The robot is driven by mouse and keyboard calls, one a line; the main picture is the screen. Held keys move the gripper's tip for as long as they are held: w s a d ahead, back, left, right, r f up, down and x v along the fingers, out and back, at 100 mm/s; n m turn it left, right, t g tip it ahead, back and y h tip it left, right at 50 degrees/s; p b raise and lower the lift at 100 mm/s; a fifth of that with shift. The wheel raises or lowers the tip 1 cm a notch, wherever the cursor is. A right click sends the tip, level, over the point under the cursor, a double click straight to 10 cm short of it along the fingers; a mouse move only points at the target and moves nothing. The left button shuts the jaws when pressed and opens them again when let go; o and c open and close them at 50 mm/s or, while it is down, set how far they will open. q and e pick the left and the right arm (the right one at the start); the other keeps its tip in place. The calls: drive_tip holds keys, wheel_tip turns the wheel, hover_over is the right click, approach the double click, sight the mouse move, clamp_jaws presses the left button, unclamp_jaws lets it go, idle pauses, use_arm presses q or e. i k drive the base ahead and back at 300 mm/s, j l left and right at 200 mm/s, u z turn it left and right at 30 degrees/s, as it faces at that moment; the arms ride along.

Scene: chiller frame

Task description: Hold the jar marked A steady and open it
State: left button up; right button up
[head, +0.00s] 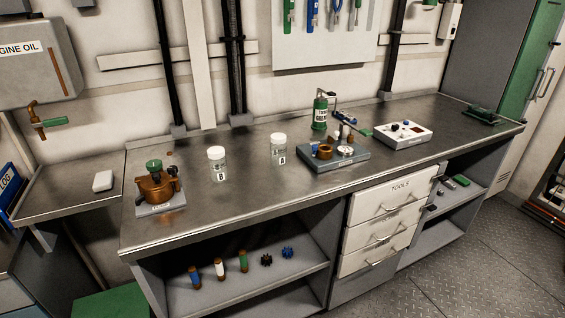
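Two clear jars with white lids stand upright on the metal workbench. The left jar (218,166) has a small label that seems to read B. The right jar (278,152) has a small label that looks like A, but the letter is too small to be sure. Both lids are on: one white lid (216,152) on the left jar and another (278,138) on the right jar. Neither of my grippers is in view, and nothing touches the jars.
A copper pot device (156,186) stands left of the jars. A grey fixture board (334,159) with brass parts lies to the right, with a green bottle (320,112) behind it. A white control box (402,135) is farther right. The bench (238,205) is clear before the jars.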

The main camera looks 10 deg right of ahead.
sight(278, 151)
drive_tip(key=l+u, duration=0.2)
drive_tip(key=l, duration=0.2)
drive_tip(key=k+l+u, duration=0.2)
drive_tip(key=l, duration=0.25)
drive_tip(key=l+u, duration=0.15)
drive_tip(key=l, duration=0.25)
